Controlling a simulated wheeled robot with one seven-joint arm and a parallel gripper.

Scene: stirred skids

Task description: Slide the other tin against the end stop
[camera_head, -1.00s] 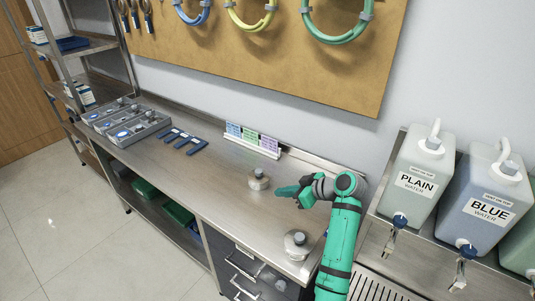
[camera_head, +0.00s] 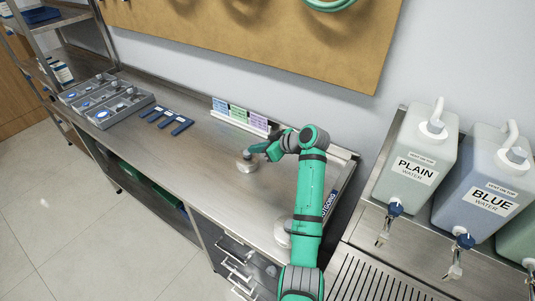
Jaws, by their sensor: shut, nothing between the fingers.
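A squat pale metal tin with a dark knob (camera_head: 247,164) stands upright on the steel bench, near its middle. My gripper (camera_head: 257,149) is shut and empty, its tip just right of the knob; I cannot tell whether it touches. A second pale tin (camera_head: 282,232) stands near the bench's front right corner, largely hidden behind my green arm. A raised edge (camera_head: 343,172) runs along the bench's right end, beside a dark strip with white lettering (camera_head: 329,203); I cannot tell which part is the end stop.
A rack of coloured cards (camera_head: 240,116) stands at the bench's back. Dark blue flat pieces (camera_head: 167,119) and grey trays (camera_head: 106,101) lie to the left. Plain (camera_head: 416,165) and blue (camera_head: 484,190) water containers stand at right. The bench between the tin and blue pieces is clear.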

